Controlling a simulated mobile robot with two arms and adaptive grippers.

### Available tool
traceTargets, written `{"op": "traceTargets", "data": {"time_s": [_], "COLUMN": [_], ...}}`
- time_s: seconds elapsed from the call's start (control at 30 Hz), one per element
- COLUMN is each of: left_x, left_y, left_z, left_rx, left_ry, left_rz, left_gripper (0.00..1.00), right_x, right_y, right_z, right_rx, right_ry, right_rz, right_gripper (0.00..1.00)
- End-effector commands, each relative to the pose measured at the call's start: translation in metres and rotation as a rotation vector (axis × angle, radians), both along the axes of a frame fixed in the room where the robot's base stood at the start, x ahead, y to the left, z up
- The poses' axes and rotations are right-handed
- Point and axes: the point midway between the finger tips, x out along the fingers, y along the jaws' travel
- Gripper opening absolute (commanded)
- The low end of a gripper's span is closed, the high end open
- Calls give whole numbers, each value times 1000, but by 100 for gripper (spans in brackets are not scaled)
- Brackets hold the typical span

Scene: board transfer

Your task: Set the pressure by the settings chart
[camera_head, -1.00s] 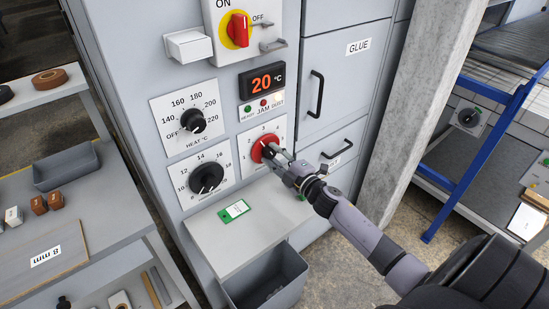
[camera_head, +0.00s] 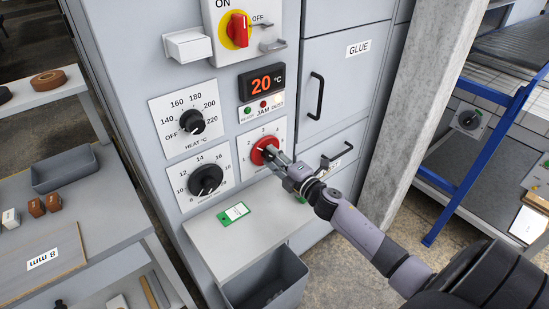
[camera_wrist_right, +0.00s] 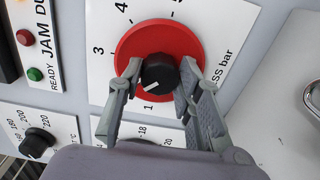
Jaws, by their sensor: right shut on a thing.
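The pressure dial is a red disc (camera_head: 259,156) with a black knob on a white plate, marked in bar; the disc also shows in the right wrist view (camera_wrist_right: 133,42). My right gripper (camera_head: 268,152) has its fingers on both sides of the black knob (camera_wrist_right: 160,72) and is shut on it. The knob's white pointer line aims lower left, towards the part of the scale near 1. The left finger hides some of the scale there. My left gripper is out of view.
A heat dial (camera_head: 193,122) and another black dial (camera_head: 205,179) sit left of the pressure dial. Door handles (camera_head: 317,95) stick out at the right. A grey bin (camera_head: 263,285) is below the shelf (camera_head: 222,257).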

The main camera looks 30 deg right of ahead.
Motion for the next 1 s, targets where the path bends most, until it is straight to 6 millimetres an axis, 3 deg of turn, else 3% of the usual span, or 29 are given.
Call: {"op": "traceTargets", "data": {"time_s": [0.1, 0.13, 0.4, 0.77, 1.0], "left_x": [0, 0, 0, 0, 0], "left_y": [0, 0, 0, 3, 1], "left_z": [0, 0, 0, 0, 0], "left_rx": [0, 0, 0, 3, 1], "left_ry": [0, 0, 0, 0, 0], "left_rz": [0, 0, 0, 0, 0], "left_gripper": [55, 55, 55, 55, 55], "right_x": [0, 0, 0, -3, -37], "right_y": [1, 1, 0, 0, -3], "right_z": [-2, -2, -1, -1, -2], "right_rx": [1, 2, 2, 2, 3], "right_ry": [3, 3, 1, 1, 4], "right_rz": [1, 1, 1, 1, 0], "right_gripper": [4, 33, 51, 52, 52]}}
